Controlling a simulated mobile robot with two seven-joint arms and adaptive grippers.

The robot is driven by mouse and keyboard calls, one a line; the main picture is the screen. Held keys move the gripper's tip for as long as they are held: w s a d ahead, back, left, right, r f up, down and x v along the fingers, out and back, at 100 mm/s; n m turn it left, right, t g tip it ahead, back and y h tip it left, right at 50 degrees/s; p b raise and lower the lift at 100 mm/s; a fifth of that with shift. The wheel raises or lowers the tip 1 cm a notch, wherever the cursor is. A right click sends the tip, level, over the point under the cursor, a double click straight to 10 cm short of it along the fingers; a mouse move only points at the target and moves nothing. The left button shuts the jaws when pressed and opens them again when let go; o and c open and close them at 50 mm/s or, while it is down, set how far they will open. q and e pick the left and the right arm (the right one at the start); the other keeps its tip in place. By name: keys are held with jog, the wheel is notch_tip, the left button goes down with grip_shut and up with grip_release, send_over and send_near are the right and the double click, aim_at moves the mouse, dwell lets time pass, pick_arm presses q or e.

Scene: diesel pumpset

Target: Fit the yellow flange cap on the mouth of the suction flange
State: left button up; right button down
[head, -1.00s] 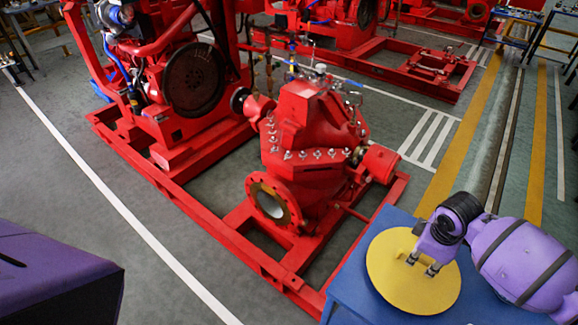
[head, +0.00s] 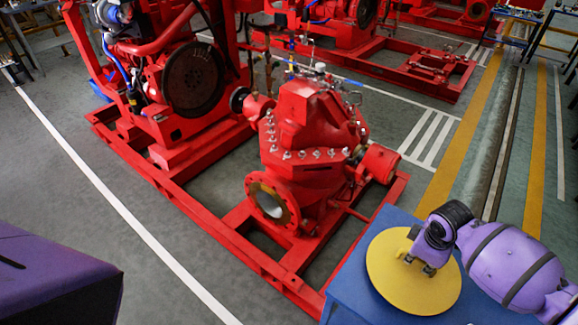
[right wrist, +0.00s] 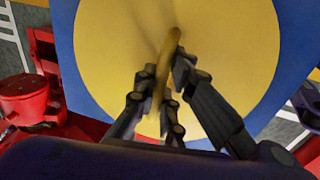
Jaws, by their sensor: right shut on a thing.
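The yellow flange cap (head: 390,276) is a round disc lying on the blue table (head: 350,290) at the lower right of the head view. In the right wrist view the cap (right wrist: 225,50) fills the upper middle, with a raised yellow handle (right wrist: 166,85) on it. My right gripper (head: 418,262) is over the cap, its fingers (right wrist: 165,95) shut on the handle. The suction flange (head: 272,203) is a red ring with an open mouth on the front of the red pump, left of the table. My left gripper is not in view.
The red pump (head: 310,125) stands on a red base frame (head: 290,280) between the engine (head: 185,80) and the table. Grey floor (head: 90,190) is clear to the left. In the right wrist view red parts (right wrist: 30,97) show at the left.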

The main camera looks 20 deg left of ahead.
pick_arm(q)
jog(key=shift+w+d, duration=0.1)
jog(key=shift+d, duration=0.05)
pick_arm(e)
jog(key=shift+r, duration=0.1)
jog(key=shift+r, duration=0.25)
notch_tip(320, 180, up, 2)
jog(key=shift+w+r, duration=0.1)
jog(key=d+r, duration=0.1)
jog(key=s+d+r, duration=0.1)
jog(key=r, duration=0.1)
jog(key=d+r, duration=0.2)
jog(key=shift+s+r+p, duration=0.2)
jog(key=shift+p, duration=0.1)
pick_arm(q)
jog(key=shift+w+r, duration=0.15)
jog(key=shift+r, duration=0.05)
pick_arm(e)
jog(key=s+d+r, duration=0.3)
jog(key=d+r, duration=0.1)
jog(key=d, duration=0.5)
jog(key=shift+s+r, duration=0.4)
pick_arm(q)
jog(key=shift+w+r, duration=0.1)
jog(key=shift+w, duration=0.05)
